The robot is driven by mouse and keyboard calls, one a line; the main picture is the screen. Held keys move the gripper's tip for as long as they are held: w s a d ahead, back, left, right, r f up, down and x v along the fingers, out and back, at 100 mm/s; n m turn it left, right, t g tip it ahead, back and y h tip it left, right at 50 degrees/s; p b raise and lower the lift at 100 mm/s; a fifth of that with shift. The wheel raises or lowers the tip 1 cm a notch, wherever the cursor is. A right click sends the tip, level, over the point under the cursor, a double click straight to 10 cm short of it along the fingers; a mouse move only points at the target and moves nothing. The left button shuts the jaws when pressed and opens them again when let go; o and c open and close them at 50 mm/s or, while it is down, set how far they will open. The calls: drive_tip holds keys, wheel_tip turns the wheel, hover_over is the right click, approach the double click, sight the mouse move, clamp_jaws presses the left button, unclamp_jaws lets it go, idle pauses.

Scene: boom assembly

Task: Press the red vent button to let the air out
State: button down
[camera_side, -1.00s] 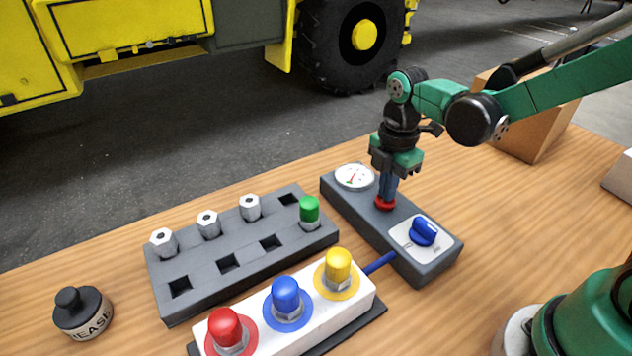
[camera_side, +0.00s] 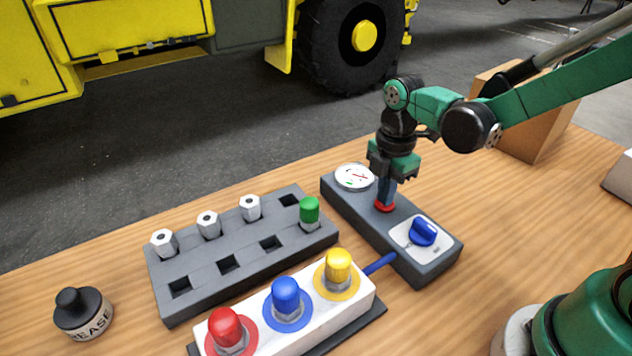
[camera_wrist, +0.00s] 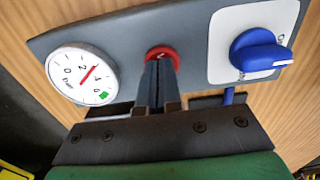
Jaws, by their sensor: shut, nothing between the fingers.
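The red vent button (camera_side: 382,207) is a round red disc on the grey pump box (camera_side: 440,268). It also shows in the wrist view (camera_wrist: 157,51). My gripper (camera_side: 386,200) is shut and empty, pointing down with its fingertips on the button. In the wrist view its fingertips (camera_wrist: 161,62) cover the button's middle, so how far it is pressed is hidden. The white pressure gauge (camera_side: 355,177) sits at one end of the box. In the wrist view its red needle (camera_wrist: 89,75) points away from the green mark.
A blue knob (camera_side: 423,231) sits on a white plate at the box's other end. A blue hose (camera_side: 380,263) joins the box to a white block with red, blue and yellow capped fittings. A grey rack (camera_side: 240,262) and a grease pot (camera_side: 83,312) stand left.

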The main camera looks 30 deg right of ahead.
wheel_tip(320, 180, up, 14)
drive_tip(key=shift+f, duration=0.15)
idle(0.3)
idle(0.6)
drive_tip(key=s+f+m+t, duration=0.5)
drive_tip(key=m+t, duration=0.2)
drive_tip(key=m, duration=1.1)
drive_tip(key=shift+d, duration=0.25)
drive_tip(key=shift+s, duration=0.1)
idle(0.8)
